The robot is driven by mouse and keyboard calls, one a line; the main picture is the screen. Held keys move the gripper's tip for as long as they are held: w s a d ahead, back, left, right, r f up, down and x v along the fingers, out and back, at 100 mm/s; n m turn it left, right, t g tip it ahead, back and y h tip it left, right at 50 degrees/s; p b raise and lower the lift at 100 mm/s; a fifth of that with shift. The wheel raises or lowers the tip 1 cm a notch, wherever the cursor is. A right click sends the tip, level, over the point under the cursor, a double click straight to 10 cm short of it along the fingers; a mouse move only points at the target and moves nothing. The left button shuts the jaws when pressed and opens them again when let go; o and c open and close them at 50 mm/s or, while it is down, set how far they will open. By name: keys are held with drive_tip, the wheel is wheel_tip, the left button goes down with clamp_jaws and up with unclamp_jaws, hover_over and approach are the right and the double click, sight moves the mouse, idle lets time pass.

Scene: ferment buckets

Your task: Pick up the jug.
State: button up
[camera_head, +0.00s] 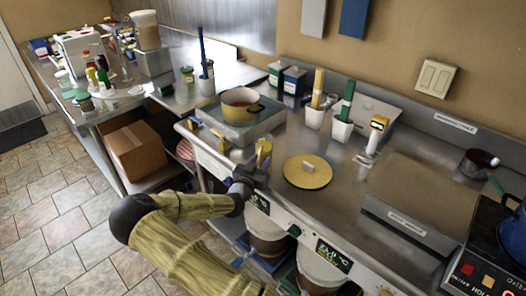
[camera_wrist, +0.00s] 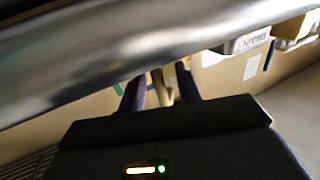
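I cannot tell for sure which thing is the jug. A blue vessel (camera_head: 515,236), cut off by the right edge of the head view, stands on a black scale and may be it. A small yellow object (camera_head: 263,150) stands at the counter's front edge, just beyond my gripper (camera_head: 246,178). In the wrist view my gripper (camera_wrist: 161,92) shows two dark purple fingers set apart. A pale yellowish thing shows between or beyond them, and no firm grip on it can be made out. The blue vessel does not show in the wrist view.
A yellow pot (camera_head: 241,106) sits on a square metal unit. A round yellow lid (camera_head: 307,172) lies on the counter (camera_head: 345,215). White holders with brushes (camera_head: 342,126) stand behind. Buckets (camera_head: 320,274) sit below the counter front. A cardboard box (camera_head: 136,150) is on a lower shelf.

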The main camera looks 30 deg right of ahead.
idle(0.4)
clamp_jaws()
drive_tip(key=shift+r, duration=0.1)
wheel_tip(320, 180, up, 10)
drive_tip(key=shift+f+b, duration=0.1)
drive_tip(key=shift+b, duration=0.25)
drive_tip(key=shift+w, duration=0.1)
idle(0.7)
